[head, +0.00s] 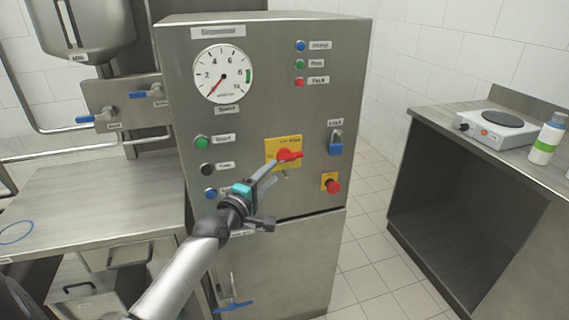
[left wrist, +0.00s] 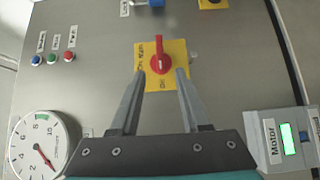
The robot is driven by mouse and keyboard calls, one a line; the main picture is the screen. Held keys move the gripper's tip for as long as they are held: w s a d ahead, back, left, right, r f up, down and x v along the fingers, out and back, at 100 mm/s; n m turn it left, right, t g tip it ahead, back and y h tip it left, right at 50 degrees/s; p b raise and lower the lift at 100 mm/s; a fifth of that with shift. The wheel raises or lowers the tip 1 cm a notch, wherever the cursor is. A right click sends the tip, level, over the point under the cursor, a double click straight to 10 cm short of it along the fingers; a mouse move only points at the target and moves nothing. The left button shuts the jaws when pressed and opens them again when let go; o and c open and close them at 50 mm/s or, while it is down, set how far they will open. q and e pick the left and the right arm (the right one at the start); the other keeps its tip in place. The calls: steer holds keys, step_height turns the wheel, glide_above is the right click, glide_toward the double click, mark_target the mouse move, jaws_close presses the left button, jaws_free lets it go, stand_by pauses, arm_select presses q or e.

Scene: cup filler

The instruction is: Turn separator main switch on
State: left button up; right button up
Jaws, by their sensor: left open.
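The main switch is a red rotary knob (head: 288,156) on a yellow plate (head: 271,147), on the front of the steel separator cabinet (head: 270,75). In the head view its handle lies roughly level, pointing right; the plate's lettering is too small to read surely. My left gripper (head: 270,172) is just in front of the plate, at its lower left. In the left wrist view the red knob (left wrist: 160,54) shows just beyond and between the two fingertips (left wrist: 160,73). The fingers are apart and empty; contact with the knob cannot be told. My right gripper is not in view.
A red stop button (head: 332,186) and a blue padlock (head: 335,148) sit right of the switch. A green button (head: 201,142) and others are on its left, below a dial gauge (head: 222,74). A counter with a hot plate (head: 496,124) stands at the right.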

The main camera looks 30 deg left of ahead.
mark_target(285, 161)
arm_select(q)
steer(key=w, duration=0.3)
steer(key=w+b, duration=0.1)
steer(key=w, duration=0.2)
steer(key=shift+a, duration=0.2)
steer(key=shift+w+b, duration=0.45)
steer(key=shift+w, duration=0.15)
steer(key=shift+w+a, duration=0.1)
steer(key=shift+w, duration=0.2)
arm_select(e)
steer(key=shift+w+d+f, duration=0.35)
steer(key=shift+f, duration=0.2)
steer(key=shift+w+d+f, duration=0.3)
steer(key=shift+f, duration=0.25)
arm_select(q)
steer(key=c, duration=0.7)
jaws_close()
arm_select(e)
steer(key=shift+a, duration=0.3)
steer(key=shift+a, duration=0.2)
